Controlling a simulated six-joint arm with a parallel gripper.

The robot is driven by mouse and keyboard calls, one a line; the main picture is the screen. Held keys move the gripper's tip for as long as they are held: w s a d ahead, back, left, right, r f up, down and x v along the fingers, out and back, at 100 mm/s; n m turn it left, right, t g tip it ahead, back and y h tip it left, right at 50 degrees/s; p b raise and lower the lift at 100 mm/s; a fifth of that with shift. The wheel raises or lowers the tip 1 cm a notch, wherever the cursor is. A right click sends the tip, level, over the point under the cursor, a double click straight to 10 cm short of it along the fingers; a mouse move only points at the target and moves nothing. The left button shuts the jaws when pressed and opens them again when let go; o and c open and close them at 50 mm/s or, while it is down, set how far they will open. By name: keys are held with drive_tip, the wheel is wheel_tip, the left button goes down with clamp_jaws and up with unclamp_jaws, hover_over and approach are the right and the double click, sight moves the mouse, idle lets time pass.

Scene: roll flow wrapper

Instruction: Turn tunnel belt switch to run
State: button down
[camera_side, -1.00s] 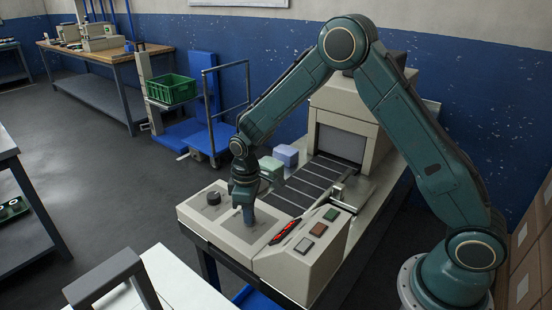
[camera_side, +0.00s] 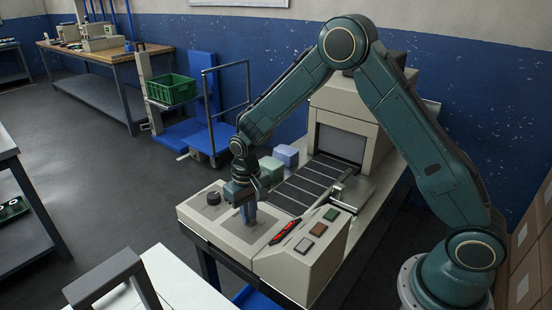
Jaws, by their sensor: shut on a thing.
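My gripper (camera_side: 247,214) points down at the light panel (camera_side: 227,232) on the front left of the wrapper. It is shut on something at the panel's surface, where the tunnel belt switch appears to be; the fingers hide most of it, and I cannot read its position. A dark round knob (camera_side: 213,198) stands on the same panel, left of my gripper and apart from it.
A red and black tool (camera_side: 285,231) lies right of my gripper, beside green, brown and white buttons (camera_side: 318,230). The slatted belt (camera_side: 305,187) leads to the tunnel (camera_side: 343,142). Green and blue blocks (camera_side: 285,155) sit behind my gripper.

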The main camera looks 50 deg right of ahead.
drive_tip(key=shift+r+m, duration=0.1)
drive_tip(key=shift+m, duration=1.9)
drive_tip(key=c, duration=1.5)
unclamp_jaws()
drive_tip(key=shift+o, duration=0.2)
drive_tip(key=shift+r, duration=0.1)
wheel_tip(320, 180, up, 14)
drive_tip(key=shift+f, duration=0.2)
drive_tip(key=shift+r, duration=0.1)
